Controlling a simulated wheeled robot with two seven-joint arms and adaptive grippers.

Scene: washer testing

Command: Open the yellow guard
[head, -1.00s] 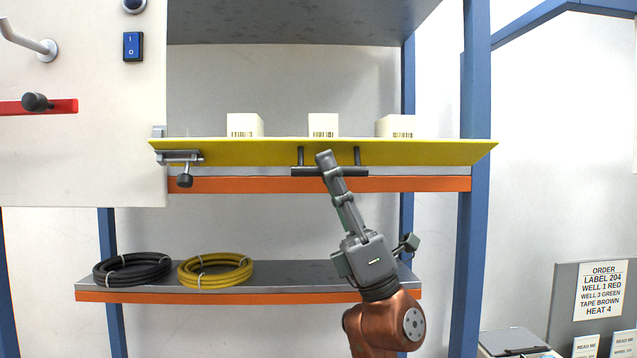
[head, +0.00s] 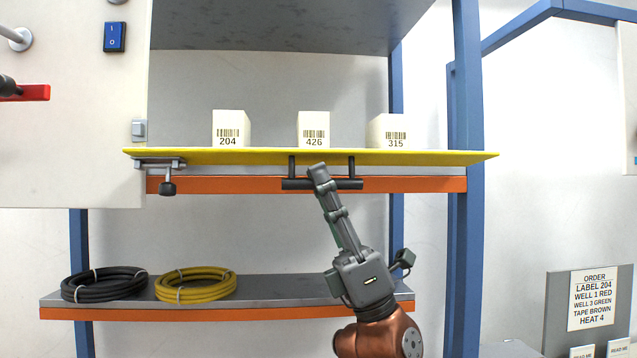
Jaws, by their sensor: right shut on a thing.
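The yellow guard (head: 235,157) is a flat panel in front of the upper shelf, seen almost edge-on and lying close to level. Its dark bar handle (head: 295,185) hangs below it on two posts. My right gripper (head: 318,172) reaches up from below and is shut on the handle near its middle; the fingertips hide part of the bar. A clamp with a dark knob (head: 168,187) sits under the guard's left end. Behind the guard stand white boxes labelled 204 (head: 230,128), 426 (head: 313,129) and 315 (head: 388,131). My left gripper is not in view.
The lower shelf (head: 270,288) holds a black hose coil (head: 105,284) and a yellow hose coil (head: 195,285). A white panel with a blue switch (head: 115,37) is at left. Blue posts (head: 467,100) frame the right side. An order sign (head: 593,298) stands lower right.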

